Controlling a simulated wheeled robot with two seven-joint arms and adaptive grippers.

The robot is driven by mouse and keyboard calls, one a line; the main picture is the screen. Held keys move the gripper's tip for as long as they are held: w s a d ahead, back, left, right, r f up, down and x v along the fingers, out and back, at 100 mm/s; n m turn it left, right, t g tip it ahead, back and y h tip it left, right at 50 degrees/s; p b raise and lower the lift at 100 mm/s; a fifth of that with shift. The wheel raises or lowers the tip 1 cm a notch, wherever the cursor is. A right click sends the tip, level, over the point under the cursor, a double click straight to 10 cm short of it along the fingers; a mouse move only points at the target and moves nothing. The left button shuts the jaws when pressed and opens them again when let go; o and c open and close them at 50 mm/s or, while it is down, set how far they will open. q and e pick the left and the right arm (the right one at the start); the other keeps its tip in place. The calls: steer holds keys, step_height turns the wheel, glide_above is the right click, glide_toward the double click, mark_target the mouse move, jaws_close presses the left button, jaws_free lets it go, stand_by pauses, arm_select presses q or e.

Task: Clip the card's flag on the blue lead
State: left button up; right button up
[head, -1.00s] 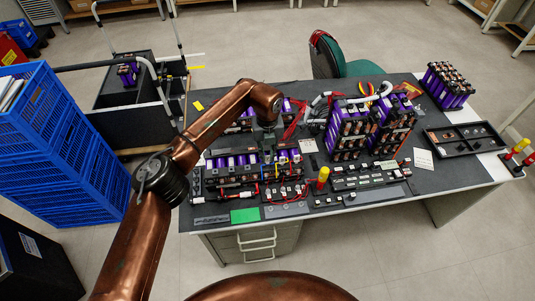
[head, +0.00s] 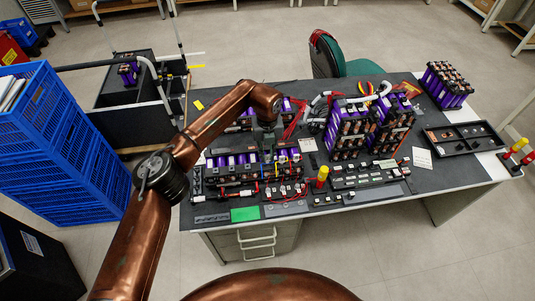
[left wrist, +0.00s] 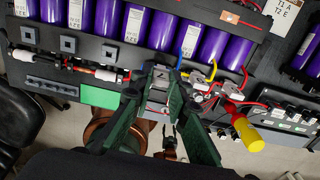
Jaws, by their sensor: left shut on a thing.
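My left gripper (left wrist: 163,88) has dark green fingers closed on a small grey piece with a dark mark (left wrist: 164,73), which looks like the flag. In the head view the gripper (head: 266,150) hangs over the battery tray. The blue lead (left wrist: 190,42) rises from the front of the purple cells, just right of the fingertips. The flag looks apart from it, but the depth between them is unclear. A yellow lead (left wrist: 213,88) and a red lead (left wrist: 246,82) are further right. A printed card (left wrist: 283,14) lies at the upper right. My right gripper is out of view.
A yellow-handled tool (left wrist: 244,130) stands right of the gripper. Purple cells (left wrist: 160,30) fill the tray behind the leads. In the head view, tall cell packs (head: 350,133) stand right of my gripper.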

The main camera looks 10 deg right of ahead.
arm_select(q)
steer(key=shift+f, duration=0.2)
steer(key=shift+f, duration=0.2)
steer(key=shift+f, duration=0.55)
stand_by(0.5)
steer(key=o, duration=0.7)
steer(key=shift+o, duration=0.2)
steer(key=shift+r, duration=0.1)
steer(key=shift+r+p, duration=1.35)
steer(key=shift+r, duration=1.65)
steer(key=shift+f, duration=0.1)
